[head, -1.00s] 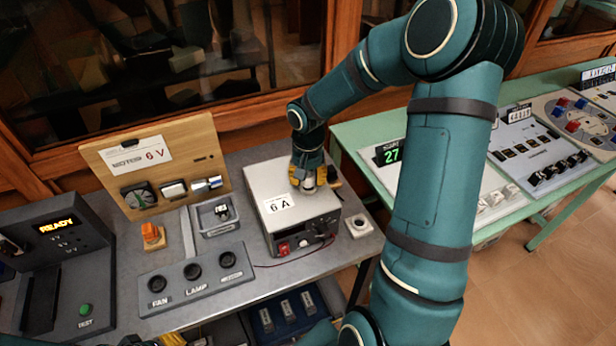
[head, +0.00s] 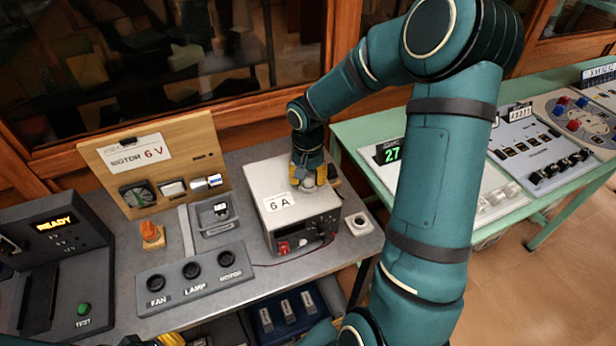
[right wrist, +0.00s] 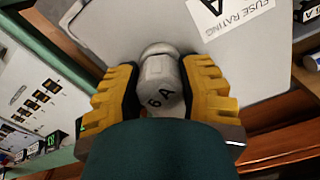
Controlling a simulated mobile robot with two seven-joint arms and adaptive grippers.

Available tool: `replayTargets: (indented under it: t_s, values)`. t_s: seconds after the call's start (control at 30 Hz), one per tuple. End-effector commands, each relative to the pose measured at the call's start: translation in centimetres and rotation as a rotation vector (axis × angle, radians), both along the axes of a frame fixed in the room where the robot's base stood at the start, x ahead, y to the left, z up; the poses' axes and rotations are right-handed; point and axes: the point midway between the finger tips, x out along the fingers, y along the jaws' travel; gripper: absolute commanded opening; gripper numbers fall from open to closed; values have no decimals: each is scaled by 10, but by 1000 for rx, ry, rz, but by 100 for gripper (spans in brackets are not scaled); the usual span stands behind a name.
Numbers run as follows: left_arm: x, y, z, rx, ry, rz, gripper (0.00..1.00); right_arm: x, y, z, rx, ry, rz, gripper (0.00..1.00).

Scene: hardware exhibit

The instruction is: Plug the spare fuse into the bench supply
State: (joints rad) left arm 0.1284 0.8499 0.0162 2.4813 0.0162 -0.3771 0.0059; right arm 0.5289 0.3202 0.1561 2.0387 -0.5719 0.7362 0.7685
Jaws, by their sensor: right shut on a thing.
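The bench supply (head: 262,177) is a light grey box on the bench, with a dark front panel and a "6 A" label on top. My right gripper (head: 308,180) is over its top, near the right rear. In the right wrist view my right gripper (right wrist: 158,95) is shut on a grey cylindrical fuse (right wrist: 160,85) marked "6 A", one yellow-backed finger on each side. A rounded grey collar shows at the fuse's far end by the supply's top; I cannot tell whether the fuse is seated. My left gripper (head: 158,342) is barely in view at the bottom edge.
A small grey tray (head: 199,228) with a dark labelled piece stands left of the supply. In front is a panel with three black knobs (head: 195,271). A wooden "MOTOR 6 V" board (head: 110,175) leans behind, and a "READY" tester (head: 95,240) stands left. A white button box (head: 359,226) is right.

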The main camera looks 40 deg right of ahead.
Motion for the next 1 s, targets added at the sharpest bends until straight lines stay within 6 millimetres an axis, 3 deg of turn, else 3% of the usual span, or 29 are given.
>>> replayTargets:
  t_s: [1.0]
  values:
    - [0,0,-6,0,0,0,41,0,0,-5,0,0,-1,6]
